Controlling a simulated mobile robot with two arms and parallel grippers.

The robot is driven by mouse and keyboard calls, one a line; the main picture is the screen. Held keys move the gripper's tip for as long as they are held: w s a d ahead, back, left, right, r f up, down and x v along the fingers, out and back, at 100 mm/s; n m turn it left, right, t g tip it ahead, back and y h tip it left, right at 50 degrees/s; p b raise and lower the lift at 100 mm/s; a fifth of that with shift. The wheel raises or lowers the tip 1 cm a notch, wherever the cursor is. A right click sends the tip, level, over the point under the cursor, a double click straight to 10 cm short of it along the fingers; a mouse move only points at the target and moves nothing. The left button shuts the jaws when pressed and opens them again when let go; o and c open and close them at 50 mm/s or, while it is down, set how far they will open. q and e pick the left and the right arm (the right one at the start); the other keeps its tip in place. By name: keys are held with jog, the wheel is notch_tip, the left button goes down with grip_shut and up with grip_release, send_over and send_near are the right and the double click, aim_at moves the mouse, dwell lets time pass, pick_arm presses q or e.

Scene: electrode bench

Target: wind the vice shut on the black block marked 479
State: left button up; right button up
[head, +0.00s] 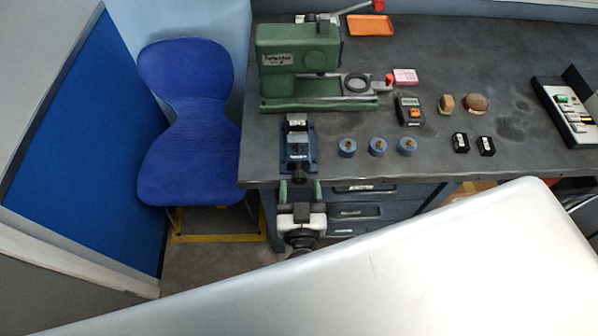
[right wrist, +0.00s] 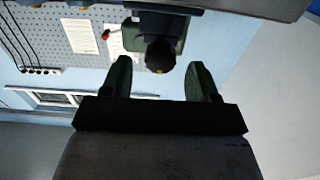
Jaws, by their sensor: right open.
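The blue vice (head: 297,158) stands at the bench's front edge, its handle end towards me. Something with a pale top (head: 297,121) shows at its far end; I cannot tell whether it is a jaw or a held block. Two black blocks (head: 460,142) (head: 487,146) with white labels sit on the bench to the right, numbers too small to read. My right gripper (head: 300,188) is open just in front of the vice, green fingers pointing at it. In the right wrist view, a dark round knob (right wrist: 160,56) shows between the open fingertips (right wrist: 161,68). My left gripper is not in view.
A green press (head: 300,60) stands behind the vice. Three blue round pieces (head: 377,147) sit right of it, with a handheld meter (head: 409,110) beyond. A blue chair (head: 187,110) stands left of the bench (head: 540,160). A large pale surface covers the lower right.

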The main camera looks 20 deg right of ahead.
aim_at(300, 182)
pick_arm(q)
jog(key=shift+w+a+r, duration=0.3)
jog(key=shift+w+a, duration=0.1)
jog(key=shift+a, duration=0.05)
pick_arm(e)
jog(key=shift+x, duration=1.7)
jog(key=c, duration=0.9)
